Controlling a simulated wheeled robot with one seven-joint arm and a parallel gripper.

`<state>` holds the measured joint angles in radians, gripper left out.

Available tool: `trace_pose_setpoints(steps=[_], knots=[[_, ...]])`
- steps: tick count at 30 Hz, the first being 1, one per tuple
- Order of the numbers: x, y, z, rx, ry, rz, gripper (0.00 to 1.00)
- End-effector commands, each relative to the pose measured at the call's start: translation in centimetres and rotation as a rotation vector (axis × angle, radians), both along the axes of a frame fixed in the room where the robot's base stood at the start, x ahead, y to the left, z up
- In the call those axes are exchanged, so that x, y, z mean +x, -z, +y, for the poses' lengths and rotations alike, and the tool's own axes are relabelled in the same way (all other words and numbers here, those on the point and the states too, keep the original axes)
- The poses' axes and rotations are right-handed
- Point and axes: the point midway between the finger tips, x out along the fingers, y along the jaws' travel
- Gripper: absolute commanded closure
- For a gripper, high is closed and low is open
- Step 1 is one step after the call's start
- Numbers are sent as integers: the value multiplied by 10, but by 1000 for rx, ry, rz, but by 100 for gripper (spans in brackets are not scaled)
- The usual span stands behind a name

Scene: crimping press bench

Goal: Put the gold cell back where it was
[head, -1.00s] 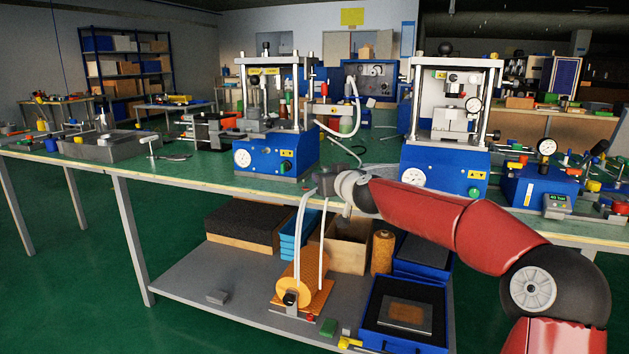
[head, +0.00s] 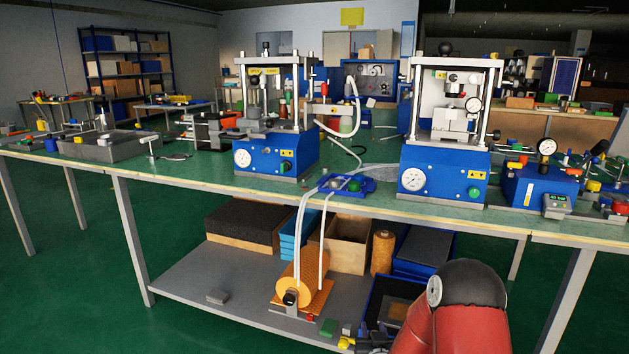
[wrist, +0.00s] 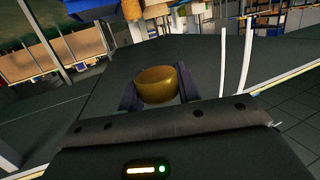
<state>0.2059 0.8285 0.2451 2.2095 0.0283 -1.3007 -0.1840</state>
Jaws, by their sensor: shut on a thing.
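The gold cell (wrist: 156,86) is a short, round, gold-coloured piece. In the wrist view it sits between the two dark fingers of my gripper (wrist: 158,90), which is shut on it. A dark surface fills the wrist view beyond it. In the head view the arm is folded low at the bottom right, and I cannot make out the gold cell there. A small blue tray (head: 365,188) with a green piece and a pale round piece lies at the bench's front edge, between the two presses.
The left press (head: 270,156) and right press (head: 445,174) stand on the green bench (head: 190,180). Below, the grey shelf (head: 195,275) holds an orange roller device (head: 296,290), a cardboard box (head: 347,245) and blue trays. A pump unit (head: 540,190) stands right.

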Motion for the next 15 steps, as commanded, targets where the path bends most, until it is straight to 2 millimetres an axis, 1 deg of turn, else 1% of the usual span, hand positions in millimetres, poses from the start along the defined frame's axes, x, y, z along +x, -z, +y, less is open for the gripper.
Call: trace_pose_setpoints(steps=[1,3,6,9,15], knots=[[-19,9,1,-1,-10,6,95],[-38,15,2,0,-22,3,95],[-55,18,2,-1,-35,0,95],[-62,19,4,-3,-41,-2,95],[-63,19,3,-3,-40,-5,95]])
